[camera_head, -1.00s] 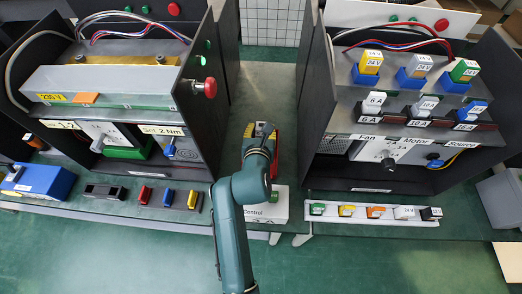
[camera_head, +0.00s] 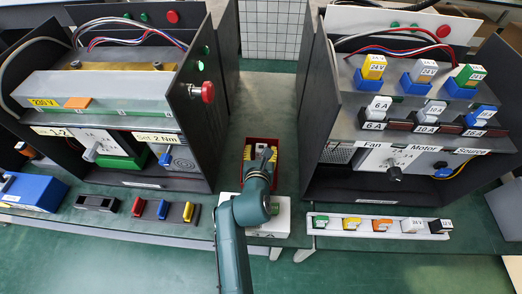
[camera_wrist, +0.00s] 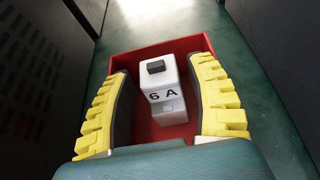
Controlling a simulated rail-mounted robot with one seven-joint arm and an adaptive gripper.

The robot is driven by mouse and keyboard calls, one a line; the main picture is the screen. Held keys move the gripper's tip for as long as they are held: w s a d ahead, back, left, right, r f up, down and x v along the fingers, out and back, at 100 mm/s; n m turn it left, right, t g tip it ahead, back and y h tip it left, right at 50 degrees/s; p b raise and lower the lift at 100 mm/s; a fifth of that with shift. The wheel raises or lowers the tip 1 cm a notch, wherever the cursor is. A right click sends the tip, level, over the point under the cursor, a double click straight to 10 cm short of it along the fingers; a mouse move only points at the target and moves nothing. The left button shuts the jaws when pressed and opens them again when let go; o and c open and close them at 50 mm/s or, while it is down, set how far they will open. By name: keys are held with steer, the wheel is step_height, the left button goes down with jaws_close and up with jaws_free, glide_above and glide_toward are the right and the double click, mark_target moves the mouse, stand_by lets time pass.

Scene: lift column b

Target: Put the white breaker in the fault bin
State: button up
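The white breaker (camera_wrist: 163,95), marked "6 A" with a dark switch on top, is within the red fault bin (camera_wrist: 158,52) in the wrist view. My gripper (camera_wrist: 163,108) has its yellow fingers apart on either side of the breaker, with visible gaps to it. Whether the breaker rests on the bin floor is hard to tell. In the head view my gripper (camera_head: 262,153) is over the red bin (camera_head: 276,168), between the two cabinets, and mostly hides what is in it.
A white control box (camera_head: 282,222) stands in front of the bin. Dark cabinet walls rise on the left (camera_head: 208,130) and right (camera_head: 312,110). The right cabinet holds another white 6 A breaker (camera_head: 380,103). A white rail (camera_head: 330,231) of several coloured parts lies at front right.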

steer(key=shift+r, duration=0.15)
steer(key=d+p+v, duration=0.1)
steer(key=p+v, duration=0.4)
steer(key=v, duration=0.7)
steer(key=d+r+m+t, duration=0.2)
steer(key=r+m, duration=0.7)
steer(key=r, duration=0.2)
steer(key=d+r+m+t, duration=0.2)
steer(key=r+m, duration=0.7)
steer(key=r, duration=0.2)
steer(key=s+d+r+m+t, duration=0.1)
steer(key=s+r+m, duration=0.3)
steer(key=r+m, duration=0.4)
steer(key=s+d+r+m+t, duration=0.1)
steer(key=s+r+m+t, duration=0.2)
steer(key=r+m, duration=0.6)
steer(key=shift+s+d+r+t+y, duration=0.25)
steer(key=shift+s+r, duration=0.4)
steer(key=shift+s, duration=0.35)
